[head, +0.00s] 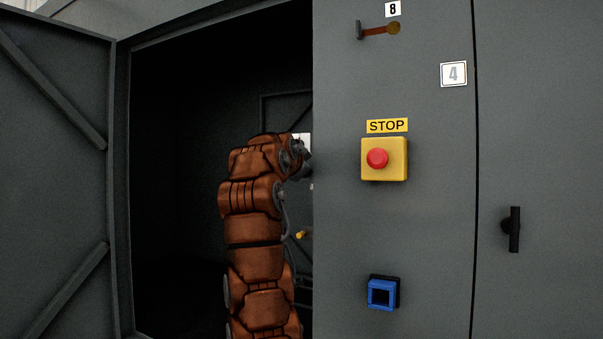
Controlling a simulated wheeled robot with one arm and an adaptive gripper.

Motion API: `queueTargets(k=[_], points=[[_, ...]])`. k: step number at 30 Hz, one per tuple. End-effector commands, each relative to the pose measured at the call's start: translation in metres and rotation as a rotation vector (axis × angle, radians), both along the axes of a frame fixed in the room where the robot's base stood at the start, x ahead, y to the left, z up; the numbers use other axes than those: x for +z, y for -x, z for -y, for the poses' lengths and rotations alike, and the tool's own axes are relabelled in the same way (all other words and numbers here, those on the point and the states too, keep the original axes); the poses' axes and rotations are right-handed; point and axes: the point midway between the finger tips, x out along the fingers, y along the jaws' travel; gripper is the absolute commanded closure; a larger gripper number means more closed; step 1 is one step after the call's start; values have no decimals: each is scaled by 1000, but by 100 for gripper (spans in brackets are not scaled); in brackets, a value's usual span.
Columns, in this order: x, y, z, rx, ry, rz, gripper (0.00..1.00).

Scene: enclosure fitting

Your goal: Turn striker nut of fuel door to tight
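My orange-brown arm rises in front of the open, dark enclosure in the head view. Its wrist bends right at the top, and the grey start of my gripper (304,160) shows beside the edge of the right-hand cabinet front. The fingers are hidden behind that edge, so I cannot tell whether they are open or shut. I cannot make out a fuel door or a striker nut.
The open grey door (60,150) with diagonal braces stands at left. The cabinet front (430,230) at right carries a yellow box with a red STOP button (377,158), a blue square fitting (382,293), a lever (375,30) and a black handle (514,229). A small yellow part (300,235) shows inside.

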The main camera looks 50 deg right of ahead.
Motion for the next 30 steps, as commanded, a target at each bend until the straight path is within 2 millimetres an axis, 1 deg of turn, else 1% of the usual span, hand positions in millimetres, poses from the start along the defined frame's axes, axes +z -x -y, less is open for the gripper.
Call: queueTargets(k=[1,13,30], points=[[-4,0,1,1,-3,-1,100],[-12,-1,1,-1,-4,-3,100],[-17,-3,0,-2,-3,-4,100]])
